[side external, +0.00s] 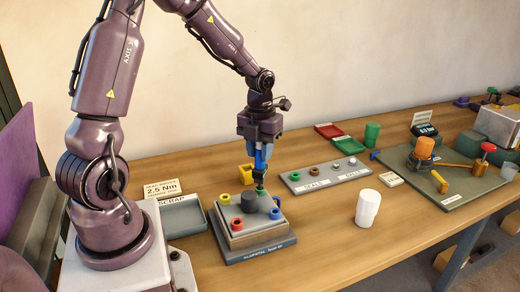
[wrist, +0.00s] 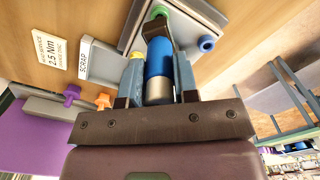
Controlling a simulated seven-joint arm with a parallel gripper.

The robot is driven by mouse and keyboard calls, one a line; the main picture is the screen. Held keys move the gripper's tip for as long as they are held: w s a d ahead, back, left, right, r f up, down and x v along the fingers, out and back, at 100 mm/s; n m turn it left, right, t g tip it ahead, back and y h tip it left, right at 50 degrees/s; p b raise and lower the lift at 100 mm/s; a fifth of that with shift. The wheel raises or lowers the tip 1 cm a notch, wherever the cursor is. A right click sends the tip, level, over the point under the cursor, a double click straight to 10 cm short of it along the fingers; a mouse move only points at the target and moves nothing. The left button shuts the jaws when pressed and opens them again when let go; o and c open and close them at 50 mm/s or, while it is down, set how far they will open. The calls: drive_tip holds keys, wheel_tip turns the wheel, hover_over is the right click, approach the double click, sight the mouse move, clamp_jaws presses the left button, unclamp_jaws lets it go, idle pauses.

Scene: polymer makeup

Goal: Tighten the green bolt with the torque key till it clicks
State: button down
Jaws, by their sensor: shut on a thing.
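My gripper (side external: 259,152) is shut on the blue torque key (side external: 261,163), which points down over the block (side external: 267,232). In the wrist view the key (wrist: 158,58) is blue with a silver band and sits between the two fingers (wrist: 158,82). The green bolt (side external: 261,190) is at the block's back right corner, directly under the key. Its green edge (wrist: 160,11) shows beyond the key's dark end in the wrist view. The key's tip seems to meet the bolt; I cannot tell how well it is seated.
Yellow (side external: 225,199), red (side external: 237,223) and blue (side external: 275,213) bolts sit at the block's other corners, around a dark cylinder (side external: 249,202). The scrap tray (side external: 186,222) is left. A white cup (side external: 367,208) stands right.

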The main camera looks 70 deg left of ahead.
drive_tip(key=shift+m, duration=0.9)
drive_tip(key=shift+m, duration=0.9)
drive_tip(key=shift+m, duration=0.9)
